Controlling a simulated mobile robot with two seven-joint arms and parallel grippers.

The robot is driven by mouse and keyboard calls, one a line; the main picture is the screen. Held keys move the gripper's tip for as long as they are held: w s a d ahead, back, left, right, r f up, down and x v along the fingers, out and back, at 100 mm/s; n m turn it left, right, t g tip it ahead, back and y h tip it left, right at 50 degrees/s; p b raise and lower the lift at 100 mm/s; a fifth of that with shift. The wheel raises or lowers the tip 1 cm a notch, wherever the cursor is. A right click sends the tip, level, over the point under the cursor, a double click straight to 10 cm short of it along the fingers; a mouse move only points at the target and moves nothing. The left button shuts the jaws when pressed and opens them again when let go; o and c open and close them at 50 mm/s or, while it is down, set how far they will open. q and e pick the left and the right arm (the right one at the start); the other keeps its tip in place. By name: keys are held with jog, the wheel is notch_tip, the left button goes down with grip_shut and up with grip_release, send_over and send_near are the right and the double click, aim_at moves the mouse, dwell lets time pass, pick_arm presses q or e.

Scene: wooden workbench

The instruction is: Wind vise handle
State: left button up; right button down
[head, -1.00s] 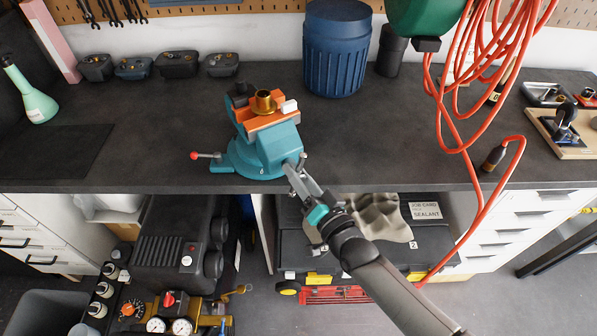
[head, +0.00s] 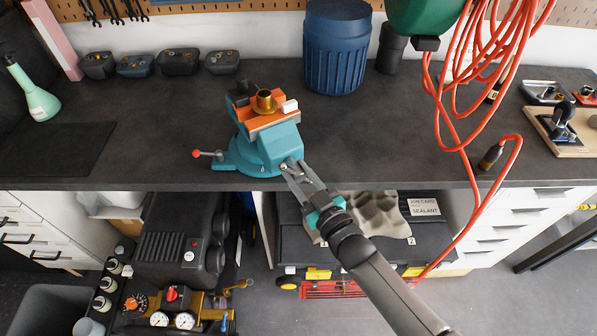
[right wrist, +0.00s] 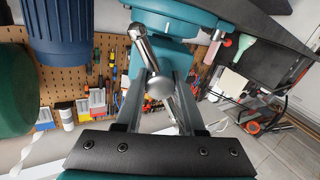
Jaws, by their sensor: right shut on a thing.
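The teal vise (head: 270,148) stands at the bench's front edge, with orange jaws (head: 280,118) around a brass cylindrical part (head: 264,101). My right gripper (head: 291,168) reaches up from the lower right to the vise's front. It is shut on the silver vise handle (right wrist: 149,55), which lies slanted between the two fingers in the right wrist view, its round knob (right wrist: 159,88) towards the palm. The gripper's fingers also show there (right wrist: 160,72), below the teal vise body (right wrist: 172,20). In the head view the fingers partly hide the handle. My left gripper is out of view.
A red-knobbed lever (head: 207,154) sticks out left of the vise. A blue bin (head: 338,50) stands behind, and an orange hose (head: 487,55) hangs at right. Below the bench front are a black case (head: 290,235) and a compressor (head: 175,250). The left benchtop is mostly clear.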

jog(key=shift+w+a+r+n, duration=0.1)
jog(key=shift+r+n, duration=0.1)
jog(key=shift+n, duration=0.5)
jog(key=c, duration=0.9)
grip_release()
jog(key=o, duration=0.4)
jog(key=shift+f, duration=0.15)
jog(key=v, duration=1.5)
